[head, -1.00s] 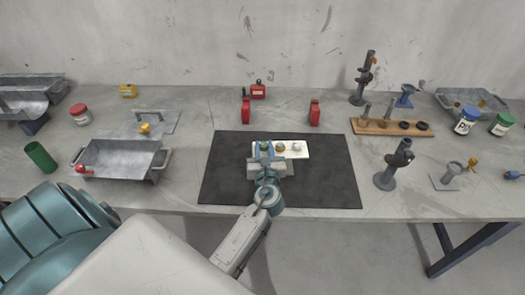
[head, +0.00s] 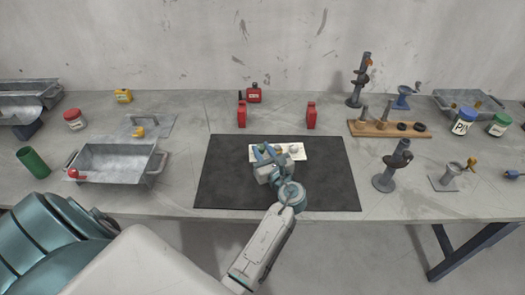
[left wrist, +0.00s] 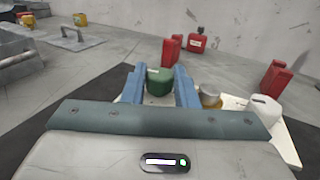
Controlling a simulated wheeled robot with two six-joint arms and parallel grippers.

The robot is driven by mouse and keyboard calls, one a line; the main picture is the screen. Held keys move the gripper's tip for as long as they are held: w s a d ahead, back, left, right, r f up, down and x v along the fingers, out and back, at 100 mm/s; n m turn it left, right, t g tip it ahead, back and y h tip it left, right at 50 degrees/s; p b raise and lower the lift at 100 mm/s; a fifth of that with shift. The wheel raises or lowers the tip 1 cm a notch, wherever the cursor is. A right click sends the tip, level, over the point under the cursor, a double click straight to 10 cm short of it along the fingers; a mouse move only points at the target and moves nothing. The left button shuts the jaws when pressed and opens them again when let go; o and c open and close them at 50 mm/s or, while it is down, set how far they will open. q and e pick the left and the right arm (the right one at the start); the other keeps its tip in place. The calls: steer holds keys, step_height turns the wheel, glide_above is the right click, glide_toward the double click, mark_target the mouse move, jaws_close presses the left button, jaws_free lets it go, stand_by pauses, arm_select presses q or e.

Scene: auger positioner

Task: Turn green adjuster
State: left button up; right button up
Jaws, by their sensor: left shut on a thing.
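The green adjuster (left wrist: 159,82) is a short green knob on a white plate (head: 300,154) on the black mat. My left gripper (head: 265,151) is over the plate, with its two blue fingers on either side of the green adjuster and shut on it. In the left wrist view, the left gripper's fingers (left wrist: 160,86) flank the knob. A brass knob (left wrist: 210,95) and a white knob (left wrist: 264,109) stand on the plate to the right, apart from the fingers. In the head view the gripper hides most of the green adjuster. My right gripper is out of view.
The black mat (head: 325,185) is bare around the plate. Two red containers (head: 311,115) and a red can (head: 254,95) stand behind it. A metal tray (head: 120,165) is to the left. A dark stand (head: 393,168) and a wooden rack (head: 390,128) are to the right.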

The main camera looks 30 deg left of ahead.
arm_select(q)
steer(key=o, duration=1)
